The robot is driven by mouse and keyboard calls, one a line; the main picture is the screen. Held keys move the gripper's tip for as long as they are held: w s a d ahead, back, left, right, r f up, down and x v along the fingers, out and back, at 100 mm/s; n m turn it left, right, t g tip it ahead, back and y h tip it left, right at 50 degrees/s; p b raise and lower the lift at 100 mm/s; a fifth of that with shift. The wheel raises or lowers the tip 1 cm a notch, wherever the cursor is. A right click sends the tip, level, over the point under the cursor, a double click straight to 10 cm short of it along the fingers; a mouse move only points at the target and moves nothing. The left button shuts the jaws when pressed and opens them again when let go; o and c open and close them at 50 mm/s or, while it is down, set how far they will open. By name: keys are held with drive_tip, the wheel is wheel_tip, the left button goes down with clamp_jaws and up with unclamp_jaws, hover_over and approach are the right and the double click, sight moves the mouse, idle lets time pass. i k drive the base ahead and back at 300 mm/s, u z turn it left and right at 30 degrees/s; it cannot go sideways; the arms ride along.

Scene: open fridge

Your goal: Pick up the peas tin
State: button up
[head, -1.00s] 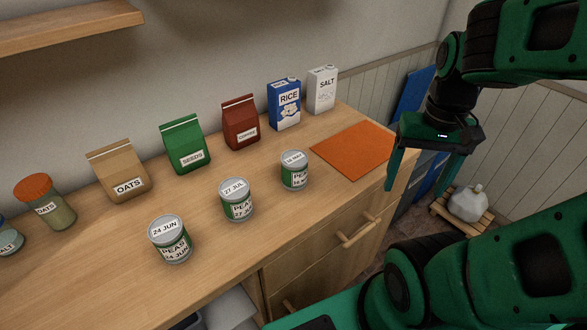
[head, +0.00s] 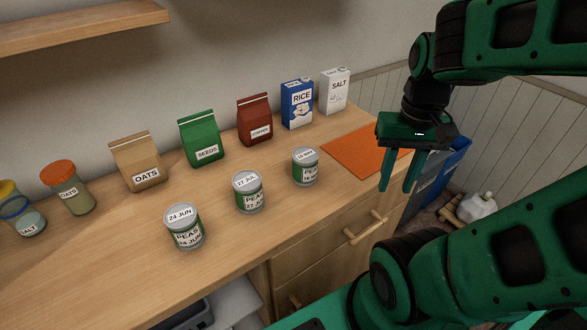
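Three peas tins stand upright in a row on the wooden counter. The left tin (head: 185,229) is labelled 24 JUN. The middle tin (head: 249,194) reads 27 JUL. The right tin (head: 305,168) carries a date too small to read surely. My gripper (head: 399,189) points down at the counter's right front edge, right of the right tin and in front of the orange mat (head: 352,153). Its fingers are apart with nothing between them. It touches none of the tins.
Behind the tins stand an oats bag (head: 137,163), a green seeds bag (head: 202,140), a red coffee bag (head: 255,121), a rice box (head: 297,105) and a salt box (head: 334,92). Jars (head: 68,190) stand at the left. A shelf (head: 75,27) hangs above. Drawers with handles (head: 365,231) lie below.

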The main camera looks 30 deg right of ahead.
sight(306, 161)
drive_tip(key=k, duration=1.95)
drive_tip(key=z, duration=0.8)
drive_tip(key=i, duration=1.5)
